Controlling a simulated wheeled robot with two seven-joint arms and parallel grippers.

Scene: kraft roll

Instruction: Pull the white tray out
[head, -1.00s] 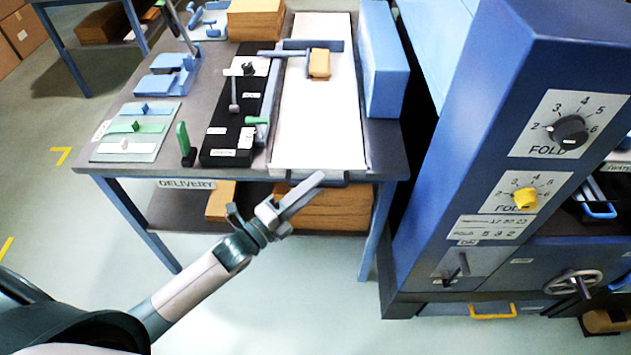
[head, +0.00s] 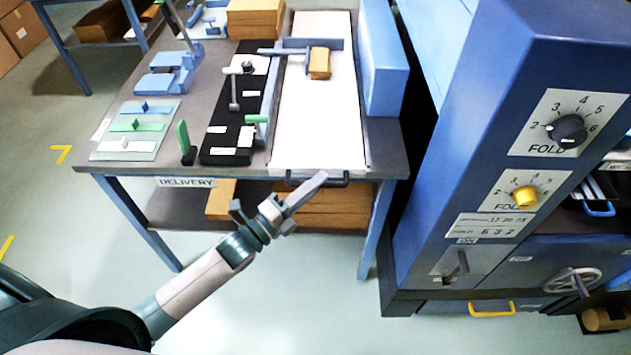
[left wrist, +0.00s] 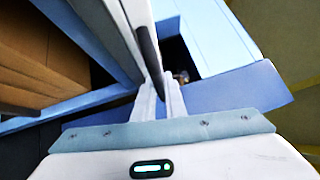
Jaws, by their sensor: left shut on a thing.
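The white tray (head: 316,125) is a long flat panel lying on the right part of the grey table, with a dark bar handle (head: 335,180) at its front edge. The exact contact is hard to see. My right gripper is not in view.
A brown block (head: 320,62) and blue guide bars (head: 312,43) lie on the tray. A blue box (head: 384,70) stands along its right side, a black strip (head: 225,156) on its left. A blue machine (head: 470,130) stands at right. The floor before the table is clear.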

